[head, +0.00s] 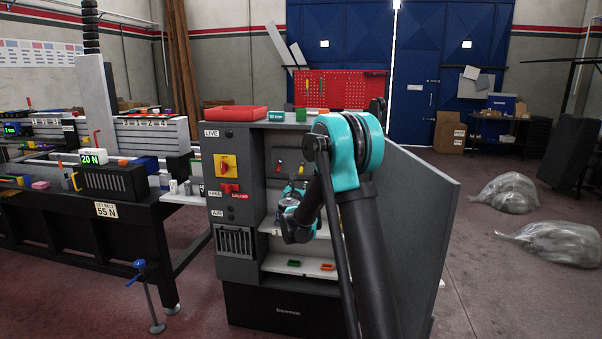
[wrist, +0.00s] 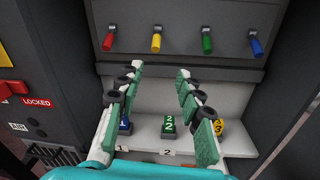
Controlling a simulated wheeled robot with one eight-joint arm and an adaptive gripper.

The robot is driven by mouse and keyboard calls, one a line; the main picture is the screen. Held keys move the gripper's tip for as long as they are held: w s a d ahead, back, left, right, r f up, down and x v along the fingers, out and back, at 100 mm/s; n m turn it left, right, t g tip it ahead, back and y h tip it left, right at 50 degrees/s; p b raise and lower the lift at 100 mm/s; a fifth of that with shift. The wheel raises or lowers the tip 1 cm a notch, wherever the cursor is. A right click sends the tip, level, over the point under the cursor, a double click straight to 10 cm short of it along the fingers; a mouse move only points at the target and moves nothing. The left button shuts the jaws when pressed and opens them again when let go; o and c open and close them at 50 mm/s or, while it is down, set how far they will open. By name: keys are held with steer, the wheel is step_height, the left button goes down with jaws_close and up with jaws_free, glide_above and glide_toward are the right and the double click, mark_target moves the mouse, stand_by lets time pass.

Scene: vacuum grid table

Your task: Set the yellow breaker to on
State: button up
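The yellow breaker (wrist: 156,43) is a small lever on a dark panel in the upper part of the wrist view, with its handle hanging down from its pivot. It stands in a row between a red lever (wrist: 109,39) and a green lever (wrist: 207,42), with a blue lever (wrist: 256,46) at the right end; these also hang down. My gripper (wrist: 160,71) is open and empty, its green-padded fingers apart below the yellow lever and not touching it. In the head view my arm hides part of the lever panel.
Below the levers a white shelf (wrist: 148,141) holds numbered blocks: blue (wrist: 125,127), green (wrist: 169,128) and yellow (wrist: 217,127). A dark side wall bounds the right. The cabinet's left face carries a yellow rotary switch (head: 225,167) and a red LOCKED tag (head: 239,196).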

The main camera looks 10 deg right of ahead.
mark_target(301, 172)
steer(key=shift+n, duration=0.3)
steer(key=x, duration=1.7)
steer(key=shift+w+a+r, duration=0.1)
steer(key=shift+w+a, duration=0.2)
steer(key=shift+w, duration=0.15)
jaws_close()
